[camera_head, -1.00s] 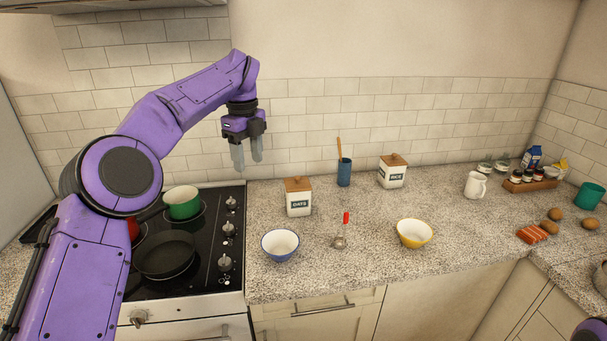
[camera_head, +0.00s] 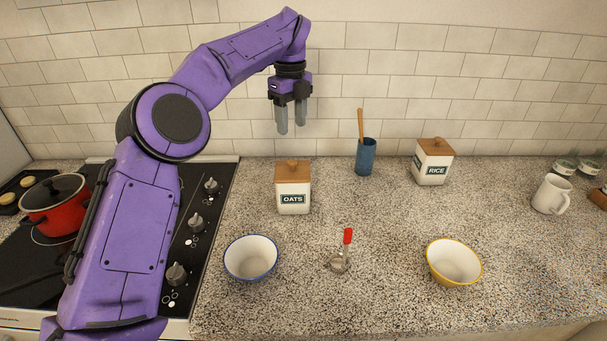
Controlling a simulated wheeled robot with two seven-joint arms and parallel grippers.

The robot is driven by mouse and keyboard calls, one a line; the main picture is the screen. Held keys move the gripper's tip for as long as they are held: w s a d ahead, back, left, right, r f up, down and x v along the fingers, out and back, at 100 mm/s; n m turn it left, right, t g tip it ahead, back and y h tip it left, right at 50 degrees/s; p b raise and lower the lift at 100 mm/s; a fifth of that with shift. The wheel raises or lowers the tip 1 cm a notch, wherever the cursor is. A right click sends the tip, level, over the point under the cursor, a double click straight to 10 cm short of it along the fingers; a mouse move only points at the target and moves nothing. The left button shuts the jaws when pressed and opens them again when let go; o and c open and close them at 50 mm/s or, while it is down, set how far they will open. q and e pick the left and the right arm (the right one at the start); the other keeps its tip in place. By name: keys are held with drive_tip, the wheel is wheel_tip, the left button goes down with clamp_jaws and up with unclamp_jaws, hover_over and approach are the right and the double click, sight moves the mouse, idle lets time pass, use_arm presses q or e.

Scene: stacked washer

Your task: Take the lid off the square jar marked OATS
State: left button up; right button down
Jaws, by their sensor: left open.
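The square jar marked OATS (camera_head: 293,200) stands upright on the counter, white with a dark label. My left gripper (camera_head: 291,118) points down above the jar, fingers apart and empty, with a clear gap to the lid. My right gripper is outside the head view.
A blue cup with a wooden utensil (camera_head: 366,157) and a RICE jar (camera_head: 433,163) stand to the right. In front are a blue-rimmed bowl (camera_head: 251,259), a red-handled scoop (camera_head: 343,250) and a yellow-rimmed bowl (camera_head: 453,263). The stove with a red pot (camera_head: 52,204) is at left.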

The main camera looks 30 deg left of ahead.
sight(292, 161)
use_arm(q)
drive_tip(key=f, duration=0.7)
drive_tip(key=s+f, duration=0.1)
drive_tip(key=f, duration=0.2)
drive_tip(key=shift+d+f, duration=0.25)
drive_tip(key=shift+w+f, duration=0.1)
drive_tip(key=shift+f, duration=0.15)
clamp_jaws()
